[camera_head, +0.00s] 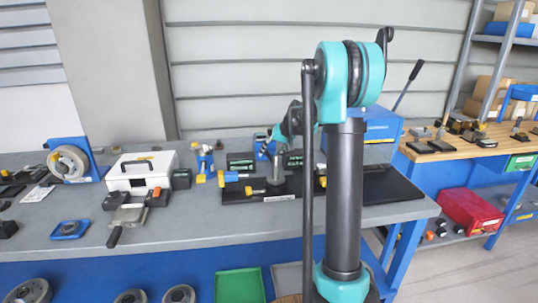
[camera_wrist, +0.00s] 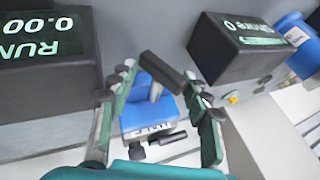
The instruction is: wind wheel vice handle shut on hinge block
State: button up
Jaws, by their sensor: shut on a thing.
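A dark cylindrical handle (camera_wrist: 165,73) on a short grey stem rises from a blue fixture (camera_wrist: 140,115) with a white label in the wrist view. My gripper (camera_wrist: 159,71) has its two fingers on either side of this handle and is shut on it. The blue fixture also shows in the head view (camera_head: 263,146), between two dark boxes and partly behind my arm. A black piece with a round end (camera_wrist: 156,146) lies in front of the fixture. I cannot make out the hinge block or whether any jaws touch it.
A dark display box (camera_wrist: 50,75) stands left of the fixture and another (camera_wrist: 245,45) right of it, both close to my fingers. On the grey bench (camera_head: 165,225) are a white case (camera_head: 141,170) and a blue-framed wheel (camera_head: 68,161).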

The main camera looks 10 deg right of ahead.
jog(key=shift+s+m+y, duration=0.2)
jog(key=shift+m+y, duration=0.2)
jog(key=shift+y, duration=0.7)
jog(key=shift+c, duration=0.2)
jog(key=shift+o, duration=0.2)
jog(key=o, duration=0.9)
jog(key=shift+w+v, duration=0.2)
jog(key=shift+v, duration=0.75)
jog(key=shift+n, duration=0.3)
jog(key=r, duration=0.4)
jog(key=shift+w+d+r, duration=0.15)
jog(key=shift+w+r, duration=0.15)
jog(key=shift+r, duration=0.1)
jog(key=s+d, duration=0.3)
jog(key=shift+s+d+r, duration=0.2)
jog(key=shift+d+r, duration=0.1)
jog(key=shift+d, duration=0.1)
jog(key=shift+s+a, duration=0.1)
jog(key=shift+c, duration=0.6)
